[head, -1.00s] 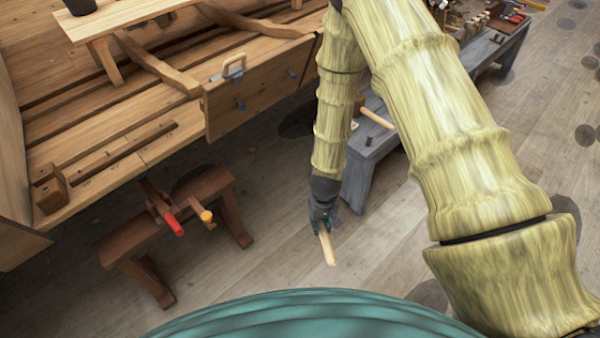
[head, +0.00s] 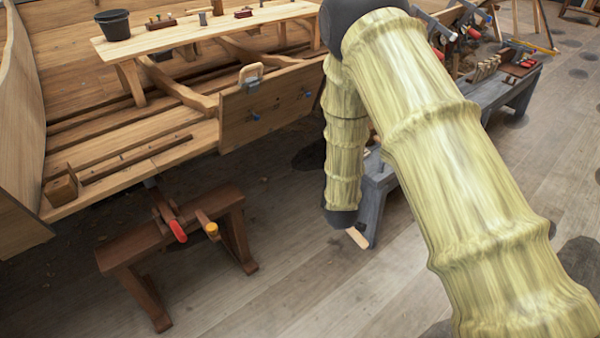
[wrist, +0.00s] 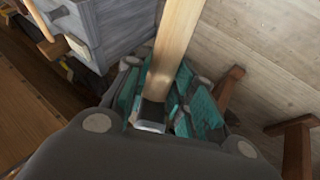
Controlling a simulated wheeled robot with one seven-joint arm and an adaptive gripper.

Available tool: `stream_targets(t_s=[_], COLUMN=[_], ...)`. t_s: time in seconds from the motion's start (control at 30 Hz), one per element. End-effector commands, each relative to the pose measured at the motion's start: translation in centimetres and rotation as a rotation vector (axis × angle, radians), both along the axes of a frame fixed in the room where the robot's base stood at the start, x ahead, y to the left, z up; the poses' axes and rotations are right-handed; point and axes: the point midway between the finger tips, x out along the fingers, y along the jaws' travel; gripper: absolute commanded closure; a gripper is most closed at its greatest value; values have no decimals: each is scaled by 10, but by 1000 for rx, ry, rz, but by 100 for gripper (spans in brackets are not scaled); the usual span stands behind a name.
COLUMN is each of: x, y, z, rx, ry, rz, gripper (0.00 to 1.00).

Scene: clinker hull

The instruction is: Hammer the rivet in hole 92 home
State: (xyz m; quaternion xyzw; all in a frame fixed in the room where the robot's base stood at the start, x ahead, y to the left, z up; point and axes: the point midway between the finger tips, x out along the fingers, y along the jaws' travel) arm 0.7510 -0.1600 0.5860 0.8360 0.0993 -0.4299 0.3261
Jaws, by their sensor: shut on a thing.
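My gripper (wrist: 168,95) is shut on a pale wooden handle (wrist: 178,45) in the wrist view, with a dark and bright metal piece (wrist: 150,115) at its near end between the teal-padded fingers. In the head view the end of the handle (head: 356,237) shows below my arm, beside the grey bench; my arm hides the gripper there. The handle hangs in the air over the floor, apart from the hull. The wooden hull (head: 150,165) stands at the left in the head view. Hole 92 and its rivet cannot be made out.
A brown trestle (head: 140,245) with red- and yellow-handled tools stands under the hull's edge. A grey bench (head: 375,190) is just behind my arm. A plank table (head: 190,35) with a black bucket (head: 114,24) is in the hull. The front floor is clear.

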Motion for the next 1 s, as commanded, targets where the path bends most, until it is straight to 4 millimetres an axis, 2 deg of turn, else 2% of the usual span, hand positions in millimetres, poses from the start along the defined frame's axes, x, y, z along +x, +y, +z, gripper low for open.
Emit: stream_targets(t_s=[0.1, 0.37, 0.6, 0.77, 1.0], x=[19, 52, 80, 89, 79], y=[8, 29, 58, 83, 111], z=[4, 28, 64, 100, 151], rx=[-16, -17, 46, 132, 256], ry=[-130, -433, -774, -996, -1188], rz=[85, 267, 453, 575, 696], gripper=[100, 100, 100, 100, 100])
